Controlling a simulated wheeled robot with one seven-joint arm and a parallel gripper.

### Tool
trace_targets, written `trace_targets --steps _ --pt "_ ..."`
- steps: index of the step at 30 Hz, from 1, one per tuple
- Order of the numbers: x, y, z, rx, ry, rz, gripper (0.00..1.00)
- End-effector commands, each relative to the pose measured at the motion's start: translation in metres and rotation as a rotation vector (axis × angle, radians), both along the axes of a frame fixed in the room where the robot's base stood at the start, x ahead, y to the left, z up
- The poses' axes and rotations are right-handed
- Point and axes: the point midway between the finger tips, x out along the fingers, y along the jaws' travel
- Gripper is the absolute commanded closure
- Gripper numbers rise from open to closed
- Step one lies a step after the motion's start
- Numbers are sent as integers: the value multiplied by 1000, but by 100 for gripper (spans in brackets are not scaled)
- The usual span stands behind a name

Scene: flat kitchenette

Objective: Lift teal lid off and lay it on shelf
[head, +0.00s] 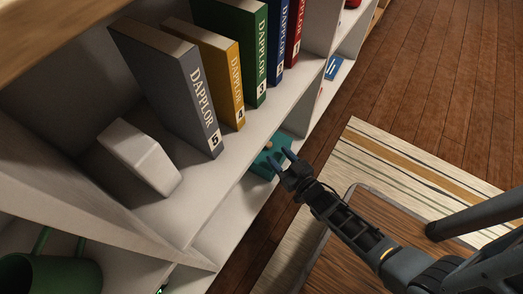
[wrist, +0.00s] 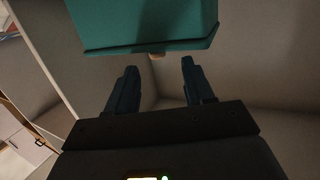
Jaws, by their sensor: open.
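A teal box-like thing (head: 260,168) sits on a lower shelf level, partly hidden by the shelf above and by my gripper. I cannot tell the lid apart from the body. My gripper (head: 281,158) is open and empty in front of it.
The white shelf (head: 212,183) above holds a row of upright books (head: 185,90) and a white block (head: 141,157). A green mug (head: 50,272) stands lower left. A wooden table (head: 345,262) and striped rug (head: 400,160) lie right. The shelf front is clear.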

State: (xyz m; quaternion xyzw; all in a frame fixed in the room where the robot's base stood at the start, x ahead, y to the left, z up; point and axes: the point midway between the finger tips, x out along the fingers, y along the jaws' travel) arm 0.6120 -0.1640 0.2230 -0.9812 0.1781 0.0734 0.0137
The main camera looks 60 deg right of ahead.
Motion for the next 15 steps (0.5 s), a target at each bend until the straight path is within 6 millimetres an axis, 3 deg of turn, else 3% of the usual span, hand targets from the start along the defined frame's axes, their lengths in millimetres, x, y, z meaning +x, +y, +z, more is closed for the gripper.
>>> trace_targets --steps 15 --pt "52 -23 -8 -2 -2 0 48"
